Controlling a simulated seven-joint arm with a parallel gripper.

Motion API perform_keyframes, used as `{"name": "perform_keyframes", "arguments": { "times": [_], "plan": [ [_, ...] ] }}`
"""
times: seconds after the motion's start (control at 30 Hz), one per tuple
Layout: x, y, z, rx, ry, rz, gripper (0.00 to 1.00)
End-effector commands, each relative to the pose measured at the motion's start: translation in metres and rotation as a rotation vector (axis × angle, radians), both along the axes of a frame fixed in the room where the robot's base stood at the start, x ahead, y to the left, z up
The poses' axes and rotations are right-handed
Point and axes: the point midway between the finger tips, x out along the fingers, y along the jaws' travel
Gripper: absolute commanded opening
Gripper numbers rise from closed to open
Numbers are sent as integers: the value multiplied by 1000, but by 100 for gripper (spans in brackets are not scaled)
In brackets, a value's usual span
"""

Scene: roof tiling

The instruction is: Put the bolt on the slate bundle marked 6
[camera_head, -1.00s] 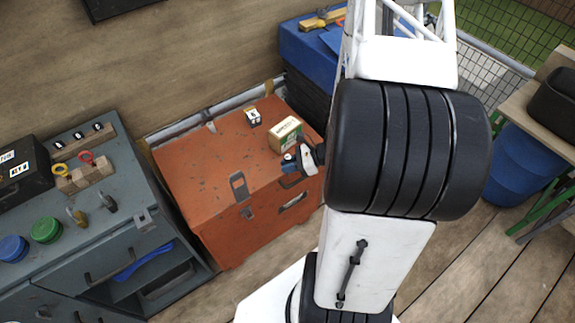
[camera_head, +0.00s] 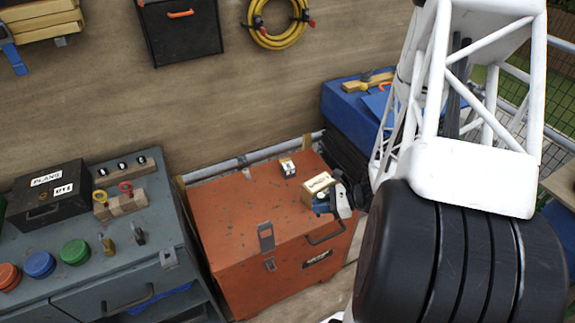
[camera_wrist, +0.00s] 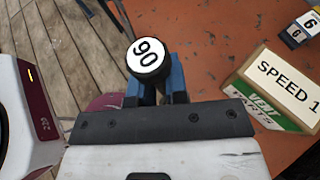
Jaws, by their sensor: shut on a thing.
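My gripper (camera_wrist: 157,92) shows blue fingers in the wrist view, shut on a dark round piece (camera_wrist: 148,57) with a white face that reads 90 or 06. Its lower part is hidden between the fingers, so I cannot tell if it is a bolt. A small black and white block (camera_wrist: 301,29) marked 6 sits on the orange chest, at the wrist view's upper right. In the head view this block (camera_head: 288,167) lies behind the small carton. My gripper (camera_head: 324,204) is there beside the carton's front, near the chest's right edge.
The carton (camera_wrist: 275,88) reading SPEED 1 stands on the orange chest (camera_head: 225,215), between my gripper and the marked block. The chest top's left part is clear. A grey cabinet (camera_head: 100,265) with coloured knobs stands left. A blue case (camera_head: 350,110) with tools stands behind right.

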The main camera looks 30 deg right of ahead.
Motion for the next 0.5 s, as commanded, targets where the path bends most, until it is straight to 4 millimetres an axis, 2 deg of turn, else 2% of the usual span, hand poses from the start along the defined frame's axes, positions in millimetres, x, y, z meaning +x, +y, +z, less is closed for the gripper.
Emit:
{"name": "perform_keyframes", "arguments": {
  "times": [0.1, 0.23, 0.5],
  "plan": [
    [0, 0, 25, -2, -3, -1, 0],
    [0, 0, 47, -2, -3, 0, 0],
    [0, 0, 74, -1, -1, -1, 0]
  ]
}}
